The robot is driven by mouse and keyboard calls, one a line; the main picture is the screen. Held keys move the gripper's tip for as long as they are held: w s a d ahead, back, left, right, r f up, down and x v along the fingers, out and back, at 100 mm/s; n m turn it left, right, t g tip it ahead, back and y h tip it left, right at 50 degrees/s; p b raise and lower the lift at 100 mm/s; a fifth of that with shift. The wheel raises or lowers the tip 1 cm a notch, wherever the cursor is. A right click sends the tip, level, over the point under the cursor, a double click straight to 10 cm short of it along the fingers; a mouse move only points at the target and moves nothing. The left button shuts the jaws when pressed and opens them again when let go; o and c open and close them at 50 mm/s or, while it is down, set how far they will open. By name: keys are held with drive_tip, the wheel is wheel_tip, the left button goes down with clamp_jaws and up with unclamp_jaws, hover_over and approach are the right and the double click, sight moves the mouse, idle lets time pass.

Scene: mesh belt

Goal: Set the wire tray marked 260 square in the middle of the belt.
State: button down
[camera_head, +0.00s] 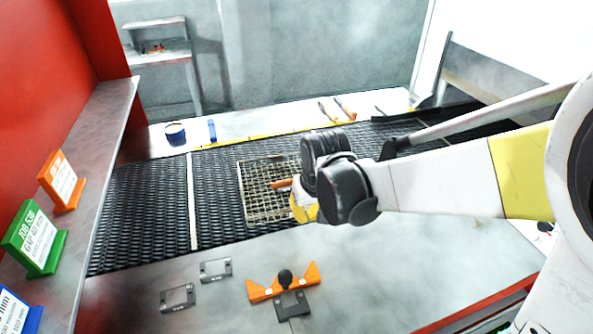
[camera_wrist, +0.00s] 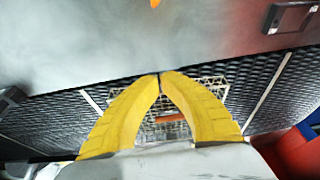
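The wire tray (camera_head: 257,190), a pale rectangular grid, lies on the dark mesh belt (camera_head: 140,205), right of a white cross line. No number is readable on it. An orange bar (camera_head: 282,183) shows at the tray; it also shows between my fingers in the wrist view (camera_wrist: 170,117). My gripper (camera_head: 304,205) is over the tray's right part and hides some of it. In the wrist view its yellow fingertips (camera_wrist: 160,75) meet with nothing seen between the tips. The tray (camera_wrist: 207,86) shows behind the fingers there. Contact with the tray cannot be told.
An orange bracket with a black knob (camera_head: 285,283) and two grey plates (camera_head: 178,298) lie on the front counter. A blue tin (camera_head: 175,133) and tools (camera_head: 337,109) are on the back ledge. Sign cards (camera_head: 38,240) stand on the left shelf. The belt's left part is clear.

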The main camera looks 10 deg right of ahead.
sight(299, 223)
drive_tip(key=b+x, duration=0.1)
drive_tip(key=x, duration=0.3)
drive_tip(key=b+x, duration=0.2)
drive_tip(key=x, duration=0.3)
drive_tip(key=shift+s, duration=0.25)
drive_tip(key=w, duration=0.1)
drive_tip(key=w+b, duration=0.1)
drive_tip(key=w, duration=0.1)
drive_tip(key=shift+w+a+f, duration=0.1)
drive_tip(key=shift+a+f, duration=0.05)
drive_tip(key=shift+a, duration=0.15)
drive_tip(key=shift+w+a, duration=0.1)
drive_tip(key=shift+w, duration=0.4)
drive_tip(key=shift+w, duration=0.35)
drive_tip(key=w, duration=0.2)
drive_tip(key=w+a, duration=0.1)
drive_tip(key=w, duration=0.4)
drive_tip(key=shift+a, duration=0.25)
drive_tip(key=shift+s, duration=0.2)
